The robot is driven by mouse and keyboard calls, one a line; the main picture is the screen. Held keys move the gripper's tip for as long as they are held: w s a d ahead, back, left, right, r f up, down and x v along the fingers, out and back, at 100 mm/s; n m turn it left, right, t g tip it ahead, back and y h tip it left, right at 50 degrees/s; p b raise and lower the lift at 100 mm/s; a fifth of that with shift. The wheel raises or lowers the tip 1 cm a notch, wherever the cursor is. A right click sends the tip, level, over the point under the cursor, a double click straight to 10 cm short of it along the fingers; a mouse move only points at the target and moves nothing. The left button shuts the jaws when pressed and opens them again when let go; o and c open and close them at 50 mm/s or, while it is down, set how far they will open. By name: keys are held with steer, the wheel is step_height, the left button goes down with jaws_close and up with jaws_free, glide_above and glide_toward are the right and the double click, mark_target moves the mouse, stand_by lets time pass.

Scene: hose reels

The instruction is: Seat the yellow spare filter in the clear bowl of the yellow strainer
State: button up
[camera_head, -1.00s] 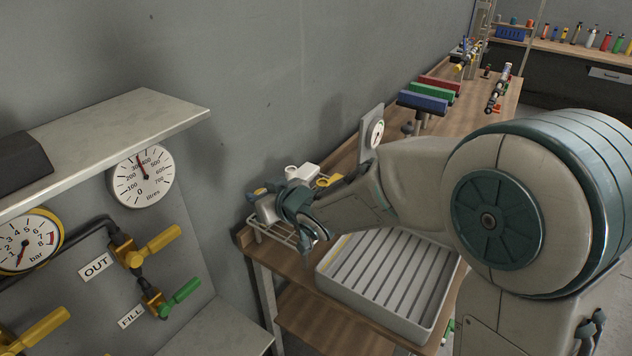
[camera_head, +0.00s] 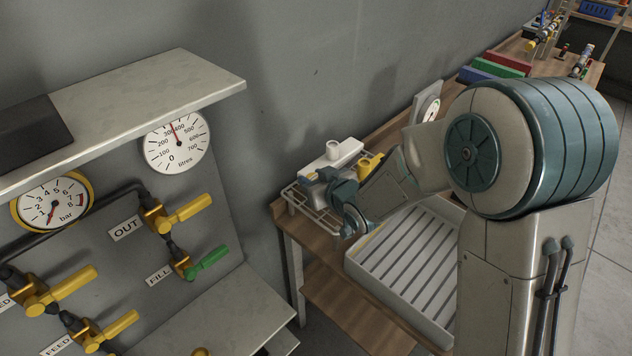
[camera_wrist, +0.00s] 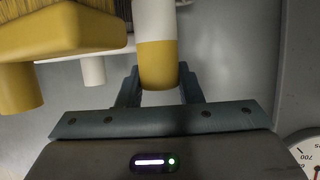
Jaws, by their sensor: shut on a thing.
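My gripper (camera_wrist: 158,92) is in the wrist view, with its two fingers on either side of a cylinder with a white upper part and a yellow lower end. This cylinder appears to be the yellow spare filter (camera_wrist: 158,62), and the fingers are shut on it. In the head view my gripper (camera_head: 350,215) is at the wire rack on the near end of the bench, and the filter is hidden there. I cannot make out the yellow strainer or its clear bowl in either view.
A wire rack (camera_head: 292,198) holds a white object (camera_head: 335,158), with a yellow item (camera_head: 369,165) beside it. A ribbed grey tray (camera_head: 400,262) lies on the bench. A panel with gauges and yellow-handled valves (camera_head: 185,210) stands at left under a shelf (camera_head: 130,110).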

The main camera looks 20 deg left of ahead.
steer(key=shift+f, duration=0.85)
steer(key=shift+f, duration=0.2)
steer(key=o, duration=0.9)
steer(key=shift+r, duration=0.1)
steer(key=shift+o, duration=0.2)
steer(key=shift+r, duration=0.1)
steer(key=shift+r, duration=0.15)
steer(key=shift+s+d, duration=0.25)
steer(key=shift+d, duration=0.1)
steer(key=b+v, duration=0.1)
steer(key=v, duration=1)
steer(key=shift+b, duration=0.4)
